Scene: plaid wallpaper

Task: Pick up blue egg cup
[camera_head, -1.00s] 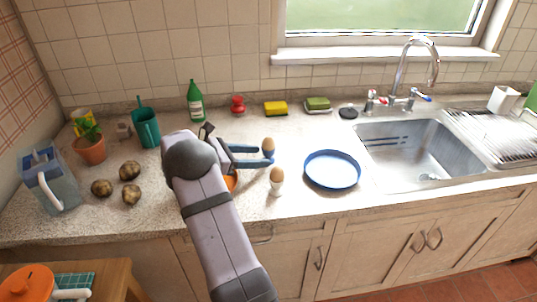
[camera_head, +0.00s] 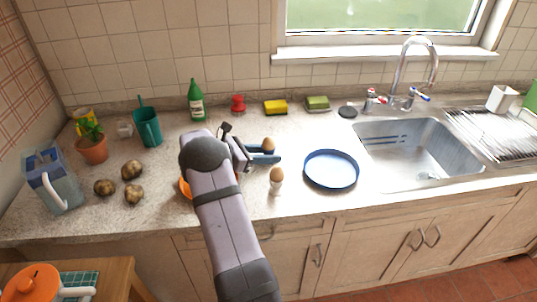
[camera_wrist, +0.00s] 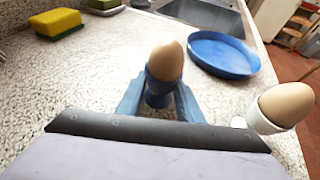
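The blue egg cup (camera_wrist: 158,92) stands on the counter with a brown egg (camera_wrist: 165,61) in it. In the head view the egg (camera_head: 268,143) shows above my blue fingers, which largely hide the cup. My gripper (camera_wrist: 160,97) is open, with one finger on each side of the blue egg cup. Narrow gaps seem to remain beside the cup; contact is hard to judge. My gripper (camera_head: 264,155) is low over the counter in the head view.
A white egg cup (camera_head: 276,188) with another brown egg (camera_head: 277,174) stands close by, in front. A blue plate (camera_head: 331,169) lies to the right, before the sink (camera_head: 415,150). A yellow sponge (camera_head: 276,108) and a green bottle (camera_head: 196,102) stand behind. An orange object (camera_head: 185,187) is partly hidden by my arm.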

